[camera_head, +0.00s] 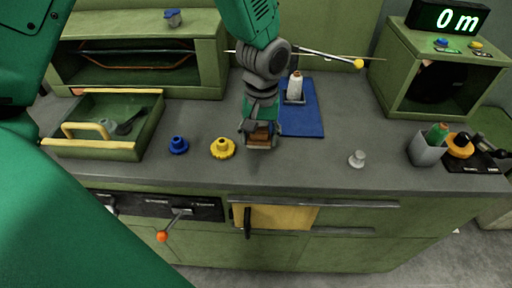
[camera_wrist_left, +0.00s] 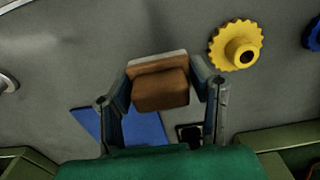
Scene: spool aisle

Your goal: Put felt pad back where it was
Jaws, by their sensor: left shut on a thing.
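My left gripper (camera_head: 260,144) is shut on a brown block with a pale layer along one face, which looks like the felt pad (camera_head: 261,139). In the left wrist view the felt pad (camera_wrist_left: 160,92) sits between the two fingers of the gripper (camera_wrist_left: 165,88). The gripper points down over the grey worktop, near its front. I cannot tell whether the pad touches the worktop. A small dark-framed square (camera_wrist_left: 189,134) shows beside the right finger in the wrist view. My right gripper is not in view.
A drawer-like tray (camera_head: 92,150) is at left. A grey peg (camera_head: 357,158) stands right, with clear worktop between.

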